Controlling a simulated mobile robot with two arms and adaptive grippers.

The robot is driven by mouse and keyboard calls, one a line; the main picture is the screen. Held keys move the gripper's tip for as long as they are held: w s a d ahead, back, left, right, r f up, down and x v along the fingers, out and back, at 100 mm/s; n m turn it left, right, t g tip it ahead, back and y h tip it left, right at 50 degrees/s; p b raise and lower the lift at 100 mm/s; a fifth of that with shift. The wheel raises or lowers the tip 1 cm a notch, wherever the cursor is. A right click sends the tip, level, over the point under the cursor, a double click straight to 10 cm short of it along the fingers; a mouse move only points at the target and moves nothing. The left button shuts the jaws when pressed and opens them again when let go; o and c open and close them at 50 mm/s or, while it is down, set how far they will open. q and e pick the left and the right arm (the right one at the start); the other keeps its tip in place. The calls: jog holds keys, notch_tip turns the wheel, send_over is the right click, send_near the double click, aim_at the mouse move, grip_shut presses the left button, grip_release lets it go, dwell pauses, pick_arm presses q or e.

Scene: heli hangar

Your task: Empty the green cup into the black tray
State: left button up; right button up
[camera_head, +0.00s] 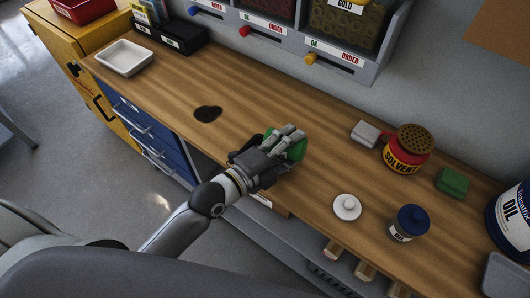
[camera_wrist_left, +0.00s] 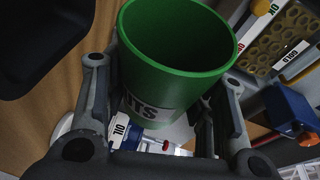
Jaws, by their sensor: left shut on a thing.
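The green cup (camera_head: 299,150) is in my left gripper (camera_head: 284,143), over the middle of the wooden bench. In the left wrist view the cup (camera_wrist_left: 170,60) sits between both fingers of the left gripper (camera_wrist_left: 165,110), its rim towards the camera and a label ending in "NTS" on its side. The gripper is shut on it. I see green inner wall; the cup's bottom and any contents are hidden. A black open box (camera_head: 180,43) stands at the back left of the bench, beside the white tray. My right gripper is out of view.
A white tray (camera_head: 123,57) stands at the left end. A dark patch (camera_head: 207,113) lies left of the cup. To the right are a solvent can (camera_head: 406,155), green block (camera_head: 452,182), white lid-like disc (camera_head: 347,207) and blue-topped oil can (camera_head: 410,223). Bins (camera_head: 300,25) line the back.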

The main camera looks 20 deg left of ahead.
pick_arm(q)
jog(key=shift+a+f+n+h+b, duration=0.35)
jog(key=shift+n+b, duration=0.35)
jog(key=shift+b, duration=0.45)
jog(key=shift+a+r+n+t+b, duration=0.25)
jog(key=shift+n+t+b, duration=0.15)
jog(key=shift+n, duration=0.3)
dwell(2.2)
